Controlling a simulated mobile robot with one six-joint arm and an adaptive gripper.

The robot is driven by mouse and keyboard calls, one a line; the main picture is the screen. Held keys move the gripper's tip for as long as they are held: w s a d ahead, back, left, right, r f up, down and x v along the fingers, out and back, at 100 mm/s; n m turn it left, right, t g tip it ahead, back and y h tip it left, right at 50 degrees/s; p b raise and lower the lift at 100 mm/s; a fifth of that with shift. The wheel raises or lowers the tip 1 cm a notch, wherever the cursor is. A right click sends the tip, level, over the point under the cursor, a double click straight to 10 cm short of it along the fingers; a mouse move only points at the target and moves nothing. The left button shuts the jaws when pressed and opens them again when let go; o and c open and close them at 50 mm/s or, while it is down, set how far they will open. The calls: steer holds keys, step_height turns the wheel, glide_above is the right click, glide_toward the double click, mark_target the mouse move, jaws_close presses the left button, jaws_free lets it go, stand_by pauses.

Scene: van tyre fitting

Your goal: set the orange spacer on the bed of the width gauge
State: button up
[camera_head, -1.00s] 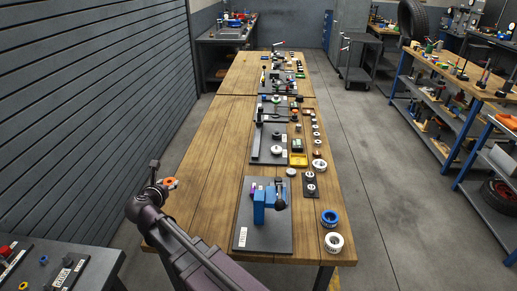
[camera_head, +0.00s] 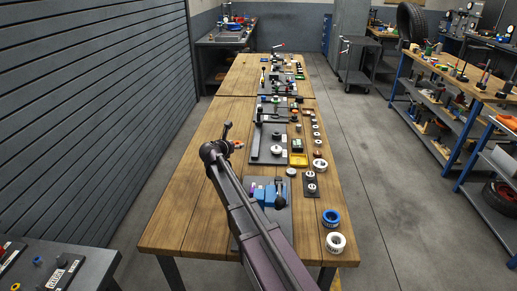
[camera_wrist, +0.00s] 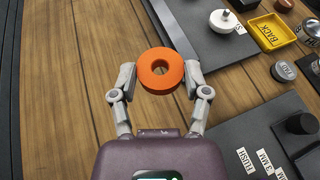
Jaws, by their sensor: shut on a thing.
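My gripper (camera_wrist: 160,80) is shut on the orange spacer (camera_wrist: 151,62), a thick ring with a round hole, gripped at its two sides. In the head view my gripper (camera_head: 232,144) is over the left part of the near bench, and a bit of the orange spacer (camera_head: 239,145) shows beside it. No fixture is clearly marked as the width gauge. A dark plate with a blue block (camera_head: 266,194) stands in front, partly hidden by my arm. Another dark plate (camera_head: 262,152), with a pale knob, lies behind it. The spacer appears apart from both fixtures.
A yellow tray (camera_wrist: 272,31) marked BACK and a grey disc (camera_wrist: 284,71) lie to the right. Blue (camera_head: 331,218) and white (camera_head: 336,242) rings stand at the bench's right edge. A dark knob (camera_wrist: 300,124) rises from the lower-right plate in the wrist view. Bare wood (camera_head: 190,200) is free at left.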

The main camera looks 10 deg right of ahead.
steer(key=shift+w+d+f, duration=0.1)
steer(key=shift+w+d, duration=0.15)
steer(key=shift+d, duration=0.3)
steer(key=shift+w+d, duration=0.25)
steer(key=shift+d, duration=0.3)
steer(key=shift+f, duration=0.15)
steer(key=b, duration=0.6)
glide_toward(247, 160)
steer(key=w+d+r, duration=0.2)
steer(key=w, duration=0.1)
steer(key=shift+w+d+r, duration=0.1)
steer(key=shift+w+d, duration=0.1)
steer(key=shift+w, duration=0.1)
steer(key=shift+f+b, duration=1.85)
steer(key=shift+b, duration=0.2)
steer(key=shift+f, duration=0.15)
steer(key=o, duration=1.1)
